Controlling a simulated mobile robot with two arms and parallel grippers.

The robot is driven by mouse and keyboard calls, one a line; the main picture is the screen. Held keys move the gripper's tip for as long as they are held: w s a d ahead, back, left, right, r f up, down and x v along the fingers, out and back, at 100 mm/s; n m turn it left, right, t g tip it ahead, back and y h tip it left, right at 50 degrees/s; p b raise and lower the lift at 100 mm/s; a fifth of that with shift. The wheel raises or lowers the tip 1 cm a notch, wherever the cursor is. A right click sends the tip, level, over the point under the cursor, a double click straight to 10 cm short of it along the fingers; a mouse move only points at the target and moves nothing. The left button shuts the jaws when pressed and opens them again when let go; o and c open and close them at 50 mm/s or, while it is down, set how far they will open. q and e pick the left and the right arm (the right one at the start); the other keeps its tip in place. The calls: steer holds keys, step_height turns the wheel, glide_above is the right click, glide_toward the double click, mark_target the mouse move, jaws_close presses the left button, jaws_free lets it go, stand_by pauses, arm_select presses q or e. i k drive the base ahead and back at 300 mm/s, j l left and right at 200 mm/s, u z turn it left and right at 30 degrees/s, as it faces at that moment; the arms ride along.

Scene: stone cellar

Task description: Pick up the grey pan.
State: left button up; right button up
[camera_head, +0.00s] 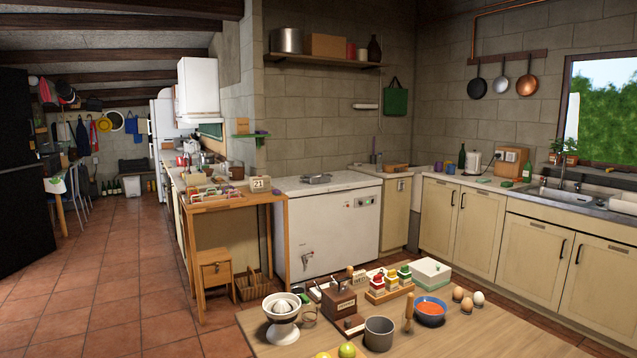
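Several things could match the grey pan. A grey, straight-sided open pan (379,334) stands upright on the near wooden table, close to the bottom edge of the view; no handle can be made out. A silver-grey pan (500,85) hangs on the far right wall between a black pan (477,88) and a copper pan (526,85). A large grey metal pot (286,41) stands on the high wall shelf. Neither of my grippers is in view.
A wooden side table (262,206) stands behind. The tiled floor (120,270) at left is clear.

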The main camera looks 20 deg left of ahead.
mark_target(320, 178)
steer(key=j+u, duration=0.15)
steer(key=j, duration=0.15)
steer(key=i+j+u, duration=0.1)
steer(key=j, duration=0.2)
steer(key=i+j+u, duration=0.7)
steer(key=i+j, duration=0.3)
steer(key=i+j+u, duration=0.3)
steer(key=i, duration=0.2)
steer(key=i+j+u, duration=0.15)
steer(key=i+u, duration=0.15)
steer(key=i, duration=0.2)
steer(key=i+z, duration=0.25)
steer(key=i, duration=0.25)
steer(key=i+z, duration=0.3)
steer(key=i, duration=0.2)
steer(key=i+j+z, duration=0.25)
steer(key=i, duration=0.2)
steer(key=i+j+z, duration=0.3)
steer(key=i, duration=0.2)
steer(key=i+l+z, duration=0.3)
steer(key=z, duration=0.15)
steer(key=i+l+z, duration=0.15)
steer(key=i+z, duration=0.75)
steer(key=i+j+z, duration=0.15)
steer(key=i+z, duration=0.45)
steer(key=i, duration=1.7)
